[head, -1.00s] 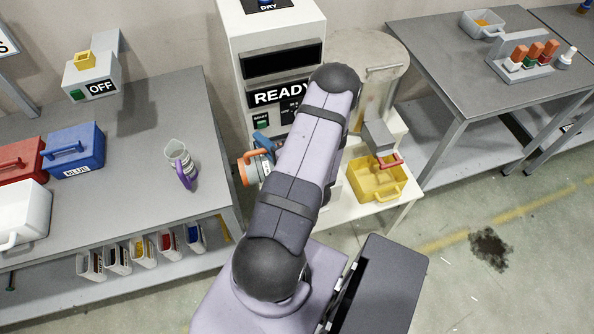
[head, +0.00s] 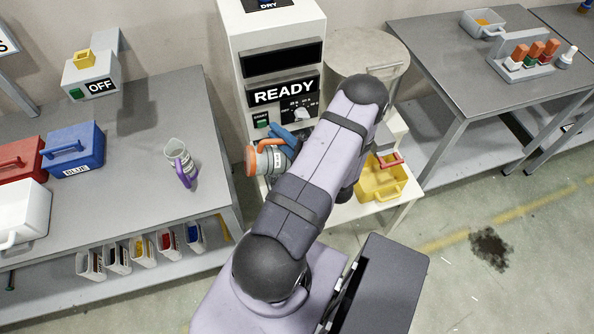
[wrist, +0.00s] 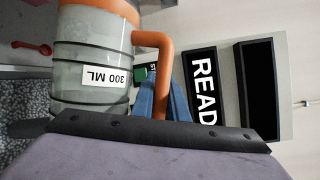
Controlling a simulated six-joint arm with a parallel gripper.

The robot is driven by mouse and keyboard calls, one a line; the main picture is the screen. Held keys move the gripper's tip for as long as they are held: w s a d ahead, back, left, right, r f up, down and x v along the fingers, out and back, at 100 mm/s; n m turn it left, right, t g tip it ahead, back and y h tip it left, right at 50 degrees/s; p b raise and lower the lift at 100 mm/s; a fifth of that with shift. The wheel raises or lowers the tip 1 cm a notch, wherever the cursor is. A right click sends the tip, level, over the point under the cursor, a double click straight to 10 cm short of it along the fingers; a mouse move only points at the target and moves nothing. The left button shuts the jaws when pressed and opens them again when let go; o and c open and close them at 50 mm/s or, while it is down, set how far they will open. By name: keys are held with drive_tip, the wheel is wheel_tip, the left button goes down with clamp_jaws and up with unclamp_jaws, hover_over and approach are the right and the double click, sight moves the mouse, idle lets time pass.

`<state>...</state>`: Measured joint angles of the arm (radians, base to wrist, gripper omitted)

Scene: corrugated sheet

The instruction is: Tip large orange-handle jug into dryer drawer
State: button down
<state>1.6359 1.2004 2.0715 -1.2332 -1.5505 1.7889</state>
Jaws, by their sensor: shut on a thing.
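The large orange-handle jug (head: 264,158) is a grey-clear vessel with an orange band at one end. It also shows in the wrist view (wrist: 88,90) with a "300 ML" label. It is held in the air on its side, its orange end to the left. My gripper (head: 284,140) has blue fingers, shut on the orange handle; they also show in the wrist view (wrist: 164,95). The dryer (head: 270,55) is the white cabinet reading "READY", just behind the jug. I cannot make out its drawer; my arm covers the dryer's lower front.
A yellow bin (head: 380,183) stands on a white stand right of my arm. The left bench (head: 130,210) holds a purple-handled jug (head: 180,162) near its right edge and a blue box (head: 75,148). The right bench (head: 455,60) holds a bottle rack (head: 528,60).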

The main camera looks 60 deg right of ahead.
drive_tip(key=shift+s+d+m+t+b, duration=0.5)
drive_tip(key=shift+s+d+m+b, duration=0.15)
drive_tip(key=shift+s+d+m, duration=0.45)
drive_tip(key=shift+w+a+r, duration=0.1)
drive_tip(key=shift+a+r, duration=0.1)
drive_tip(key=shift+r, duration=0.05)
drive_tip(key=w+a+n, duration=0.1)
drive_tip(key=w+a+f+n+g+p, duration=0.1)
drive_tip(key=w+a+n, duration=0.1)
drive_tip(key=w+a+f+n+g+p, duration=0.1)
drive_tip(key=w, duration=0.1)
drive_tip(key=shift+a+n, duration=0.25)
drive_tip(key=shift+n, duration=0.05)
drive_tip(key=shift+s, duration=0.1)
drive_tip(key=shift+f, duration=0.1)
